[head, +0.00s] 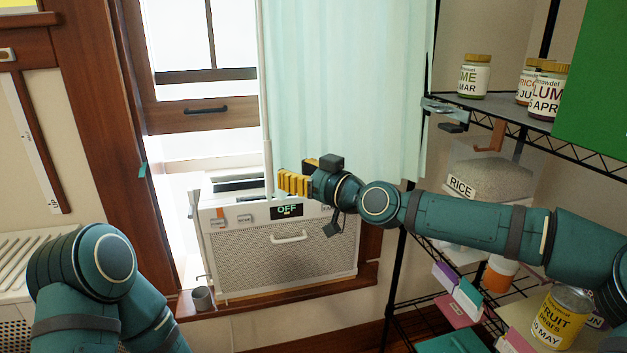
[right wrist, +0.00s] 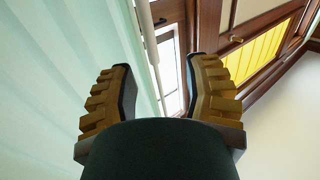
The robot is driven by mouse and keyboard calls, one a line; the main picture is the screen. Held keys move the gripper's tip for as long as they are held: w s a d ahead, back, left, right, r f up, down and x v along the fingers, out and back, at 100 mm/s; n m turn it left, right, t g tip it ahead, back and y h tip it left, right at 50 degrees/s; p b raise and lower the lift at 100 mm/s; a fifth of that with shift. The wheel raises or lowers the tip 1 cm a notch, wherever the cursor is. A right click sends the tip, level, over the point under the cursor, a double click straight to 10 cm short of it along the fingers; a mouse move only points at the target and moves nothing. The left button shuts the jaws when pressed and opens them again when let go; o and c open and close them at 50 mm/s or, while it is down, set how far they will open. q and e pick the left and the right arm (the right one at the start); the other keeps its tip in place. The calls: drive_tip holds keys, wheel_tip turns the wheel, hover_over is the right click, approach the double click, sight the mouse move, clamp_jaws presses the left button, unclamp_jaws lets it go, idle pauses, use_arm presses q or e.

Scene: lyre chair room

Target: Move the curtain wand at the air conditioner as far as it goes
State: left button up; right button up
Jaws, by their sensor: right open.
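The curtain wand (head: 265,110) is a thin white rod hanging upright at the left edge of the pale green curtain (head: 345,80), in front of the window. Its lower end comes down by the air conditioner (head: 285,248), a white box on the sill with an "OFF" display. My right gripper (head: 281,183) is open, with its yellow fingers beside the wand's lower part. In the right wrist view, the wand (right wrist: 150,45) shows between the open fingers (right wrist: 160,78), closer to the left one; contact is unclear. My left arm is at lower left, its gripper out of view.
A wire shelf (head: 490,108) with jars and a rice bin (head: 488,180) stands close on the right, by my right arm. A window latch handle (head: 206,109) is left of the wand.

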drive_tip(key=shift+v, duration=2.15)
use_arm(q)
drive_tip(key=shift+o, duration=0.2)
